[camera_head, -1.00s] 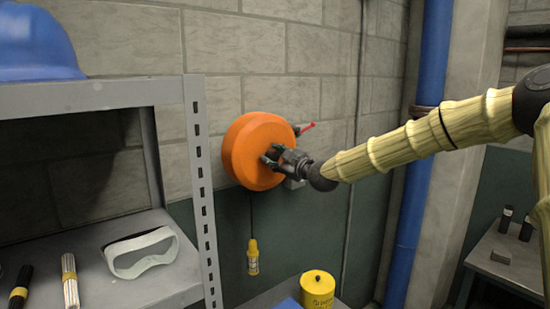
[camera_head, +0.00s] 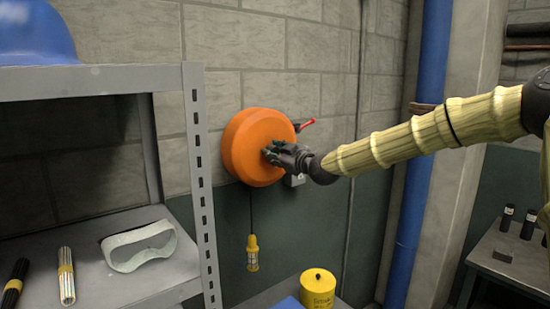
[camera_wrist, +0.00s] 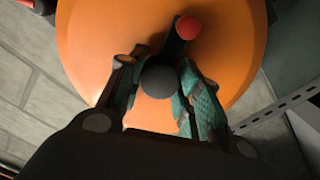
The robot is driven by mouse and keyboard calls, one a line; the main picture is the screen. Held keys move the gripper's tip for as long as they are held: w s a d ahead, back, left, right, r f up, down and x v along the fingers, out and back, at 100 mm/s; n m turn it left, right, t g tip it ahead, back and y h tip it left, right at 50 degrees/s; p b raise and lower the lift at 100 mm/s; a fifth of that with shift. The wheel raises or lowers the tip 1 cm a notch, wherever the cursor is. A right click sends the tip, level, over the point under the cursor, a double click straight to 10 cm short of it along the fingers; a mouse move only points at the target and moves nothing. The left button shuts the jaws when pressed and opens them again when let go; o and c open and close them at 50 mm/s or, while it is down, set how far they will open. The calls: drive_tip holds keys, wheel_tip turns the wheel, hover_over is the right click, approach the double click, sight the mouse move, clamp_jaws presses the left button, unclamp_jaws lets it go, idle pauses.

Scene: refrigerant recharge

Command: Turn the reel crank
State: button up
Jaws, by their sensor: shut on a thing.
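The round orange reel (camera_head: 252,165) is mounted on the block wall, and its face fills much of the wrist view (camera_wrist: 235,55). In the wrist view, a dark crank arm (camera_wrist: 172,50) runs between a red knob (camera_wrist: 188,27) on the reel face and a black ball knob (camera_wrist: 158,82). My gripper (camera_head: 270,152) is at the reel's face. Its teal-padded fingers (camera_wrist: 158,88) are shut on the crank, one on each side of the black knob. The exact contact is partly hidden behind that knob.
A red-handled lever (camera_head: 305,124) sticks out beside the reel. A yellow lamp (camera_head: 252,254) hangs below on a cord. A grey shelf (camera_head: 195,170) stands close on the left. A yellow canister (camera_head: 318,288) is below, and a blue pipe (camera_head: 408,215) is right.

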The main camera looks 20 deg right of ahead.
drive_tip(key=m+b, duration=0.5)
drive_tip(key=shift+d, duration=0.15)
drive_tip(key=m+b, duration=0.4)
drive_tip(key=m, duration=0.1)
drive_tip(key=shift+r+m, duration=0.1)
drive_tip(key=shift+m, duration=0.3)
drive_tip(key=m+b, duration=0.3)
drive_tip(key=m, duration=0.2)
drive_tip(key=shift+w+d+b, duration=0.1)
drive_tip(key=shift+d+b, duration=0.05)
drive_tip(key=shift+b, duration=0.2)
drive_tip(key=m+b, duration=0.2)
drive_tip(key=m, duration=0.3)
drive_tip(key=shift+r, duration=0.15)
drive_tip(key=o, duration=1.1)
drive_tip(key=shift+d, duration=0.1)
drive_tip(key=shift+c, duration=0.2)
drive_tip(key=shift+f+g+y, duration=0.2)
drive_tip(key=shift+g+y, duration=0.1)
drive_tip(key=shift+y, duration=0.1)
